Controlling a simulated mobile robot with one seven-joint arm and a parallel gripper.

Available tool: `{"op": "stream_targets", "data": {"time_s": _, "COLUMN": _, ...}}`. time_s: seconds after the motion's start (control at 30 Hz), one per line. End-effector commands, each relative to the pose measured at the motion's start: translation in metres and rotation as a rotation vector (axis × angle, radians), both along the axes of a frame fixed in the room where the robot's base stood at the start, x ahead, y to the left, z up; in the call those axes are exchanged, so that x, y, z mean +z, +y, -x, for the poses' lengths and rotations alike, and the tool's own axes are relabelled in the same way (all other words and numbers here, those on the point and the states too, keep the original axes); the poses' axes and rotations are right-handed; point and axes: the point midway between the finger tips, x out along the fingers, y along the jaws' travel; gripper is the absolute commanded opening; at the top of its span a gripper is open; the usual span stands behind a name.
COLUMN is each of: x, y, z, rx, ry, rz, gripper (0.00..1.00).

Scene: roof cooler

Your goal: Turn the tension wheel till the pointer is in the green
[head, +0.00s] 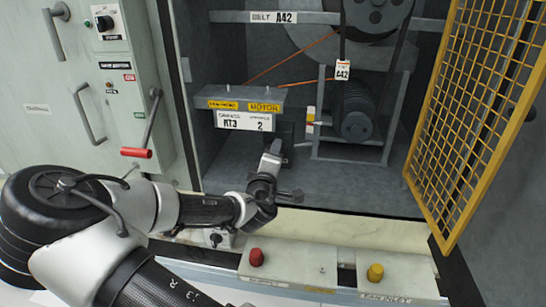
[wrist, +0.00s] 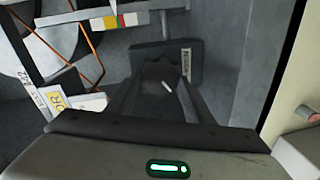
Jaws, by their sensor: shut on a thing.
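My gripper (head: 274,155) reaches into the open cabinet, below the box with the yellow motor labels. In the wrist view its two dark fingers (wrist: 158,100) are shut on a dark knobbed part, which looks like the tension wheel (wrist: 160,70). In the head view the wheel is mostly hidden behind the gripper and the box. A small coloured scale (head: 311,116) stands right of the box; it also shows in the wrist view (wrist: 118,21) with yellow, red and white bands.
A yellow mesh door (head: 478,110) stands open at the right. Belt pulleys (head: 355,122) are behind the scale. A panel with a red-handled lever (head: 137,153) is at the left. Red (head: 256,257) and yellow (head: 375,272) knobs stand in front of the cabinet.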

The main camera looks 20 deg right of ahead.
Motion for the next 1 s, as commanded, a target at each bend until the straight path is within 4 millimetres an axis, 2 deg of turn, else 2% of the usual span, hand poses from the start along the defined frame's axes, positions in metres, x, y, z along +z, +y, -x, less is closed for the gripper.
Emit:
{"op": "stream_targets", "data": {"time_s": 0.63, "x": -0.0005, "y": 0.0008, "z": -0.0002, "rx": 0.002, "ry": -0.029, "rz": -0.044, "gripper": 0.25}}
{"op": "stream_targets", "data": {"time_s": 0.67, "x": -0.0005, "y": 0.0007, "z": -0.0003, "rx": 0.002, "ry": -0.029, "rz": -0.044, "gripper": 0.49}}
{"op": "stream_targets", "data": {"time_s": 0.77, "x": -0.0003, "y": 0.0006, "z": -0.0002, "rx": 0.002, "ry": -0.029, "rz": -0.044, "gripper": 0.66}}
{"op": "stream_targets", "data": {"time_s": 1.0, "x": 0.0, "y": 0.0002, "z": -0.0001, "rx": 0.001, "ry": -0.029, "rz": -0.044, "gripper": 0.66}}
